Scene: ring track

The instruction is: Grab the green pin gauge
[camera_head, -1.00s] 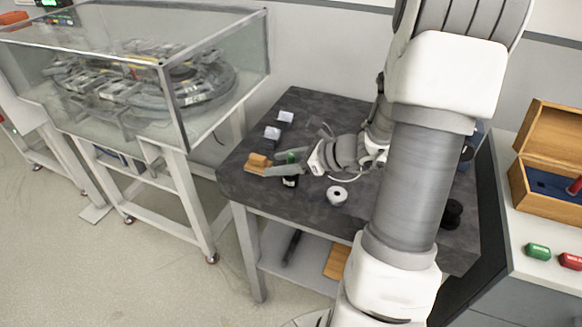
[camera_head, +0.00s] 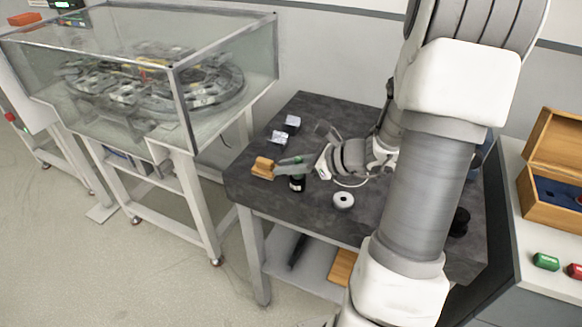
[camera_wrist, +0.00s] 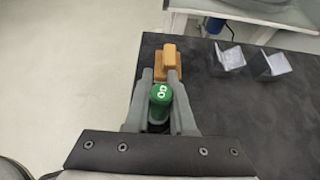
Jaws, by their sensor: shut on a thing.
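The green pin gauge (camera_wrist: 160,98) stands between the fingers of my gripper (camera_wrist: 160,82) in the wrist view, its round green end with white marks facing the camera. My gripper is shut on it. In the head view, my gripper (camera_head: 290,168) is low over the left part of the dark table, and the fingers partly cover the gauge. A black part (camera_head: 297,184) shows below the fingers there. I cannot tell whether the gauge's lower end touches the table.
A wooden block (camera_head: 263,168) lies just beyond the fingertips, near the dark table's (camera_head: 268,208) left edge. Two small grey blocks (camera_head: 291,123) (camera_head: 277,138) stand behind. A white ring (camera_head: 343,201) lies in front. Another green piece (camera_head: 546,261) and a red piece (camera_head: 575,270) lie on the right bench.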

